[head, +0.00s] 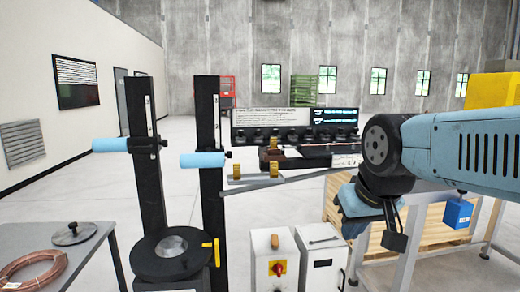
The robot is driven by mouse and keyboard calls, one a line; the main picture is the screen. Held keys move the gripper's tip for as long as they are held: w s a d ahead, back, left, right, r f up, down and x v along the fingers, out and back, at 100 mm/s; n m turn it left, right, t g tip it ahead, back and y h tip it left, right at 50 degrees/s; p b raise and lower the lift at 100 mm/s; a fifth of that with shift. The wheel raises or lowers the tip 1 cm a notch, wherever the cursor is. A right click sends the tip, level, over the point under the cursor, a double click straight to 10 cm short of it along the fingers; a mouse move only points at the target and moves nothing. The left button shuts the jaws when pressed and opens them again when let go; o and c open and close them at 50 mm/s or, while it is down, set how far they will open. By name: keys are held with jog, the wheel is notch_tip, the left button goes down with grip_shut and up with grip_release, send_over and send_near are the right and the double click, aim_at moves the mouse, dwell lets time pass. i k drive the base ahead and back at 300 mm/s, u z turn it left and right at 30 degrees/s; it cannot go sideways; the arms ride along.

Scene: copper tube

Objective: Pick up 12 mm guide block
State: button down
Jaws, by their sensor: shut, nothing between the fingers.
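Small brass-coloured blocks stand on a light plate (256,181) at the middle of the head view, one on the left (237,171) and one on the right (274,168). They are small, no size marking is readable, and I cannot tell which is the 12 mm guide block. My gripper (392,241) hangs down at the right of the view, below the dark wrist. It is shut and holds nothing. It is well to the right of the brass blocks and apart from them.
Two dark posts (207,130) with light blue rollers (203,160) stand left of the plate. A dark round turntable (170,256) is in front of them. A copper coil (32,272) lies on the grey table (92,262). A control box (272,262) stands below the plate. A pallet is behind my gripper.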

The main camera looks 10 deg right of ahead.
aim_at(273, 141)
jog(key=u, duration=0.1)
jog(key=i, duration=1)
jog(key=z, duration=0.1)
